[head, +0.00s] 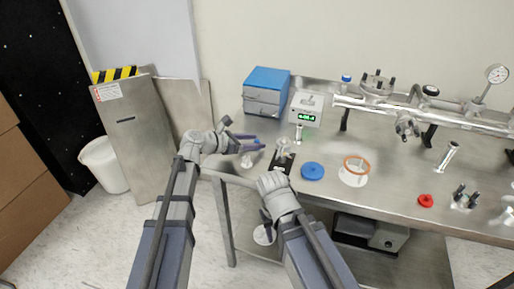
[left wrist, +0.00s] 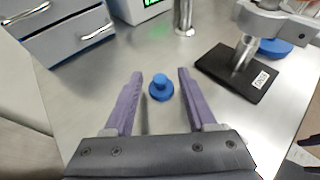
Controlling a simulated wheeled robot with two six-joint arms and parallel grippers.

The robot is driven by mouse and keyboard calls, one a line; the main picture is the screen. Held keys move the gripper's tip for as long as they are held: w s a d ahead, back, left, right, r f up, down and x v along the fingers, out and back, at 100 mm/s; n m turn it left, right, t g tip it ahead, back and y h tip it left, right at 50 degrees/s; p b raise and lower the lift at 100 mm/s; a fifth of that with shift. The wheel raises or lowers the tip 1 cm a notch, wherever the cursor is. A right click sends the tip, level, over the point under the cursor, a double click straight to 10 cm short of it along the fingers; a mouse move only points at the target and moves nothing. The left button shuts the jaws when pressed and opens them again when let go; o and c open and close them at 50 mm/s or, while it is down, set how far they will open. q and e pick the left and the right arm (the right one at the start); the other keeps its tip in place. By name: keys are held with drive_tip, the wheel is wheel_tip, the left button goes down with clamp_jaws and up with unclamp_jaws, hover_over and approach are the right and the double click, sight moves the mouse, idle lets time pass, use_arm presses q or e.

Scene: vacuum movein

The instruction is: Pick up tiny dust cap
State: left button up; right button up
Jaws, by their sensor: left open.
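The tiny dust cap (left wrist: 161,86) is a small blue round piece with a raised knob, lying on the steel bench top in the left wrist view. My left gripper (left wrist: 160,78) is open, with one purple finger on each side of the cap and visible gaps between. In the head view my left gripper (head: 258,144) is low over the bench's left part, and the cap is hard to make out among the fingers. My right arm (head: 280,192) is at the bench's front edge; its fingers cannot be made out.
A blue-topped drawer box (head: 267,78) and a gauge controller (head: 305,107) stand behind. A black labelled plate (left wrist: 236,73) with a metal fitting is right of the cap. A larger blue disc (head: 312,171), an orange ring (head: 357,165) and a red cap (head: 426,200) lie farther right.

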use_arm(q)
drive_tip(key=shift+x, duration=0.8)
drive_tip(key=shift+a, duration=0.1)
clamp_jaws()
